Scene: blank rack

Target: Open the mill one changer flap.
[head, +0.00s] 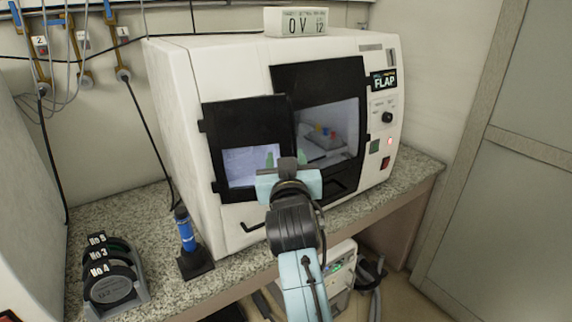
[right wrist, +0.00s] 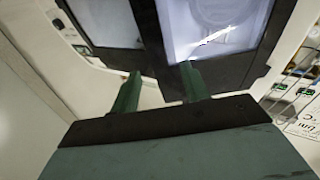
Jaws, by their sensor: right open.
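The mill (head: 225,65) is a white box on the speckled counter. Its front has a smaller black-framed flap (head: 235,115) with a lit window at left, hinged on its left side, and a larger black-framed door (head: 315,75) at right. I cannot tell for sure whether the left flap is fully closed. My right gripper (head: 275,161) is open and empty, in front of the left flap's right edge. In the right wrist view its green fingers (right wrist: 161,68) stand apart, with black framing (right wrist: 150,35) beyond and between them. Contact is unclear. My left gripper is not in view.
A panel marked FLAP (head: 384,80) with a knob and a red light is at the mill's right. A blue-handled tool in a black stand (head: 195,263) and numbered discs in a rack (head: 112,285) stand at left. A black bent handle (head: 252,227) is low on the front.

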